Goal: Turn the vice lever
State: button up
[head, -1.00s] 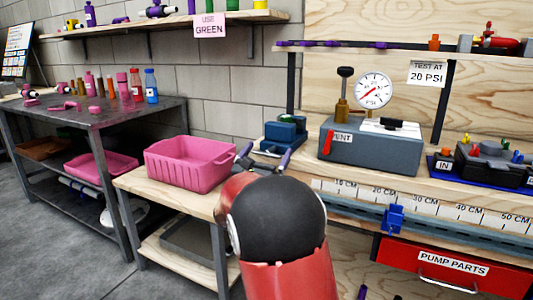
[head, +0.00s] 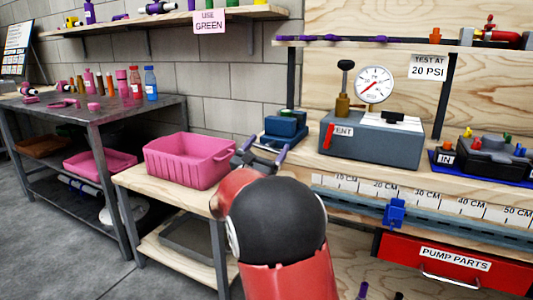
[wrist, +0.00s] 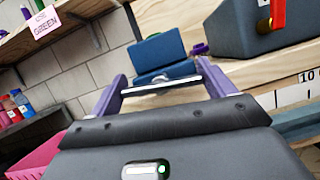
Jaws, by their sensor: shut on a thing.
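The blue vice (head: 287,127) sits at the left end of the wooden workbench. It also shows straight ahead in the wrist view (wrist: 158,54). Its lever (wrist: 160,86) is a thin silver bar lying across in front of the blue body, with a grey, rounded part at its middle. My gripper (head: 264,157) is at the near side of the vice. In the wrist view its purple fingers (wrist: 162,84) stand wide apart at the two ends of the bar, shut on it. In the head view my red and black arm hides part of the bench front.
A grey test box (head: 372,143) with a pressure gauge (head: 374,85) stands right of the vice. A pink bin (head: 189,160) is on a lower wooden stand to the left. A grey table (head: 75,112) with bottles is farther left.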

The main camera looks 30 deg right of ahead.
jog(key=m+g+b, duration=0.1)
jog(key=m, duration=0.1)
jog(key=m+g+h+b, duration=0.1)
jog(key=m+b, duration=0.1)
jog(key=m+g+b, duration=0.1)
jog(key=m, duration=0.1)
jog(key=shift+f, duration=0.25)
jog(key=m+g+b, duration=0.1)
jog(key=m+b, duration=0.1)
jog(key=m, duration=0.1)
jog(key=m+g+b, duration=0.2)
jog(key=m, duration=0.2)
jog(key=m+b, duration=0.1)
jog(key=m, duration=0.1)
jog(key=m+g+y, duration=0.1)
jog(key=m, duration=0.2)
jog(key=shift+g+b, duration=0.3)
jog(key=shift+b, duration=0.05)
jog(key=m+y, duration=0.1)
jog(key=m, duration=0.1)
jog(key=m+y+b, duration=0.1)
jog(key=m, duration=0.1)
jog(key=shift+m+g, duration=0.3)
jog(key=o, duration=0.9)
jog(key=v, duration=0.7)
jog(key=shift+s+a+r, duration=0.15)
jog(key=shift+s+a, duration=0.05)
jog(key=shift+a, duration=0.15)
